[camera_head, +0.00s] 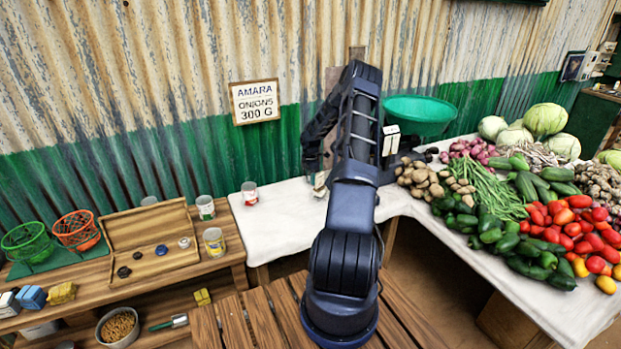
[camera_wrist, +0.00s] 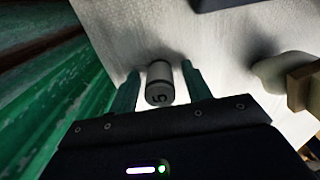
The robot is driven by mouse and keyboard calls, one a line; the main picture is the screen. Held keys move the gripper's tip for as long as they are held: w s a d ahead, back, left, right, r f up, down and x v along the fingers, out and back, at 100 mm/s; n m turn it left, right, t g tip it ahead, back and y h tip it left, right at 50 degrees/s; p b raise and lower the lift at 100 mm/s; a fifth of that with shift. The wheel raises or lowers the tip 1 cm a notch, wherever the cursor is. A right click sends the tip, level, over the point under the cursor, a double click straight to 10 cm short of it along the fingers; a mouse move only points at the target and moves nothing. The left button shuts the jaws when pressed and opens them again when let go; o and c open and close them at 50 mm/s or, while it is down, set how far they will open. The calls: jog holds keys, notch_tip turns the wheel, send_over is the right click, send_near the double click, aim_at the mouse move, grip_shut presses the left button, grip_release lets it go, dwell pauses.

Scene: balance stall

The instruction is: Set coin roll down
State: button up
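In the wrist view, the coin roll (camera_wrist: 159,84) is a small grey cylinder with a dark band and a "5" on its near end. It is between the two green fingers of my gripper (camera_wrist: 160,72), above or on the pale cloth; contact with the cloth is hard to tell. A narrow gap shows on each side of the roll, so the fingers look open around it. In the head view, my gripper (camera_head: 313,158) points down near the green wall, left of my upper arm. The roll cannot be made out there.
The white-covered counter (camera_head: 283,222) has bare cloth left of my arm. A tin (camera_head: 249,193) stands at its left end. A green pan (camera_head: 418,109) and heaped vegetables are on the right. A wooden tray (camera_head: 150,230) with small weights sits on the left table.

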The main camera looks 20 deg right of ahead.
notch_tip(320, 180, up, 12)
jog(key=s+a+r+m+h, duration=0.1)
jog(key=s+a+r+m, duration=0.2)
jog(key=s+a+r, duration=0.5)
jog(key=s+a+r+m+t, duration=0.15)
jog(key=s+a+r, duration=0.3)
jog(key=r, duration=0.75)
jog(key=s+a+r+m+h, duration=0.1)
jog(key=s+a+r+m, duration=0.35)
jog(key=s+r, duration=0.4)
jog(key=s+a+r+m+t, duration=0.1)
jog(key=s+a+r+m, duration=0.1)
jog(key=s, duration=0.8)
jog(key=s+a+r+m+t+y, duration=0.1)
jog(key=s+a+m, duration=0.3)
jog(key=s, duration=0.6)
jog(key=s+a+r+m+t+y, duration=0.1)
jog(key=s+a+r+m, duration=0.2)
jog(key=s, duration=0.7)
jog(key=shift+a+r, duration=0.3)
jog(key=shift+a, duration=0.3)
